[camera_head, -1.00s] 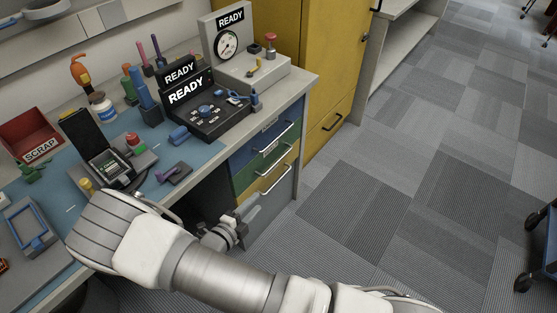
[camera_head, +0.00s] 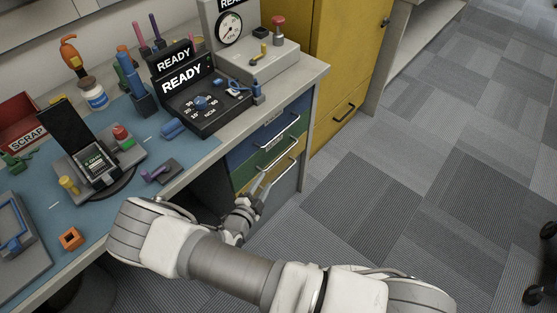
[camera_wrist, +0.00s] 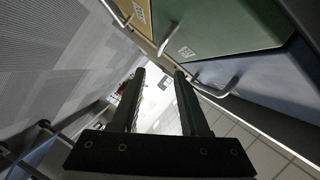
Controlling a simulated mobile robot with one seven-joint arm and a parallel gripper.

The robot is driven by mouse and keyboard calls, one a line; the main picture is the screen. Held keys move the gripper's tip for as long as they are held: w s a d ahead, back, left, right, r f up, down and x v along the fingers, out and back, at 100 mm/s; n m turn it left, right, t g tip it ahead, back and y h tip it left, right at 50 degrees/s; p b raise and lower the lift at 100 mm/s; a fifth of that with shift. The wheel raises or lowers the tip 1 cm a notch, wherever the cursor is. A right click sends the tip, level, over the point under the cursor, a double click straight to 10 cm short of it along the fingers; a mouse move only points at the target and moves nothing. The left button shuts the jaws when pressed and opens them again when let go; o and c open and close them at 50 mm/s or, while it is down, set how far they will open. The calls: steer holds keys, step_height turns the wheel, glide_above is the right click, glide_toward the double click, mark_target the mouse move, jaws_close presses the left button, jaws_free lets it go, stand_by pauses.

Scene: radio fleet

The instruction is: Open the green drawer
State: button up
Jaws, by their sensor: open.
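The green drawer (camera_head: 262,160) is shut, below a blue drawer and above a yellow one, under the right end of the bench. In the wrist view the green drawer front (camera_wrist: 225,25) fills the top, with its metal handle (camera_wrist: 168,40) standing out at the lower left edge. My gripper (camera_head: 262,184) is low in front of the drawer stack in the head view. In the wrist view my gripper (camera_wrist: 160,74) is open and empty. Its fingertips lie just below the green handle in the picture and do not appear to touch it.
The blue drawer's handle (camera_wrist: 217,90) is close to the right finger. A yellow cabinet (camera_head: 345,65) stands right of the bench. The bench top holds a black READY unit (camera_head: 190,95) and several tools. Carpeted floor (camera_head: 420,170) is clear to the right.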

mark_target(278, 160)
steer(key=b+x, duration=0.2)
steer(key=x, duration=1.1)
steer(key=shift+s, duration=0.1)
jaws_close()
stand_by(0.9)
